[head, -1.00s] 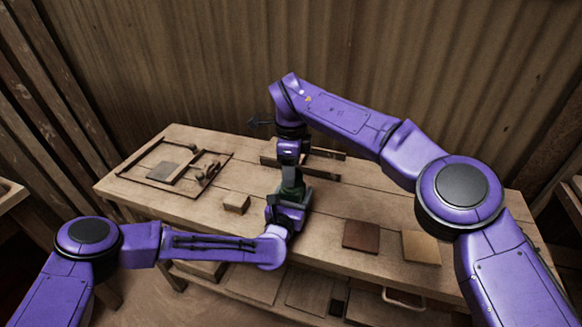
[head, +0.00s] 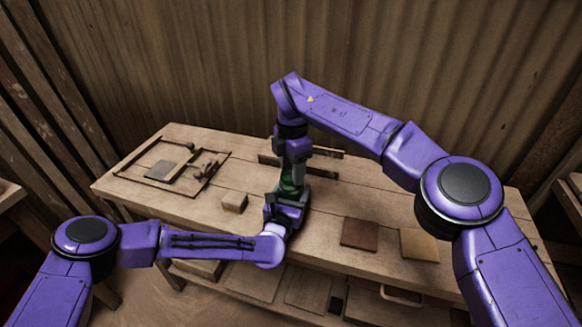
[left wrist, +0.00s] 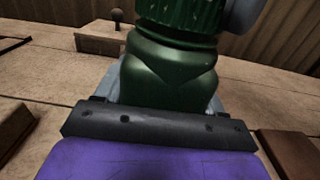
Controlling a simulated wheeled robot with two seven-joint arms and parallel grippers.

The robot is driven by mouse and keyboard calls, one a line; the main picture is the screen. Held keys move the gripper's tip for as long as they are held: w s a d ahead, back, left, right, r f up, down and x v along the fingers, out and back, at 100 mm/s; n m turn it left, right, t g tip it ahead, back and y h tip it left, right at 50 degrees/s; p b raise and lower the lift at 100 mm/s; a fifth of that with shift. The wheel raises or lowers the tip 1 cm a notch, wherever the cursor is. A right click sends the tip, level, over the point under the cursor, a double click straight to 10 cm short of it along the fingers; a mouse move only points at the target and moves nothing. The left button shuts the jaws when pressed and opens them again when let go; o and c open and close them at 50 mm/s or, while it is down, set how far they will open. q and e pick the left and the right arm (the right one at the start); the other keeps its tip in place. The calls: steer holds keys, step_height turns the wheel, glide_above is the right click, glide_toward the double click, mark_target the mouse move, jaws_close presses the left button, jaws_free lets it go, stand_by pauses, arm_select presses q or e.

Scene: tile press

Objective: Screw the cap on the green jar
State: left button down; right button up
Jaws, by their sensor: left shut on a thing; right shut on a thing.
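The green jar (left wrist: 170,75) is upright in the left wrist view, glossy dark green. A dark green ridged band, apparently the cap (left wrist: 185,12), sits directly above its shoulder with no clear gap. The jar (head: 287,187) is small and partly hidden in the head view. My left gripper (head: 286,202) is shut on the jar's body from the front. My right gripper (head: 294,175) points down from above and is shut on the cap, which its fingers mostly hide in the head view. A grey finger of it shows at the top right of the left wrist view.
On the wooden bench (head: 330,220) are a small wooden block (head: 234,201), a dark brown tile (head: 359,234) and a lighter tile (head: 419,245). A flat frame (head: 125,176) lies at the left. A slatted rack (head: 325,175) is behind the jar.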

steer(key=m, duration=0.6)
steer(key=shift+d, duration=0.1)
steer(key=m, duration=0.3)
steer(key=shift+s+m, duration=0.1)
steer(key=shift+m, duration=0.2)
steer(key=m, duration=0.5)
steer(key=shift+s+m, duration=0.1)
steer(key=shift+m, duration=0.3)
steer(key=m, duration=0.5)
steer(key=o, duration=1)
steer(key=shift+s, duration=0.1)
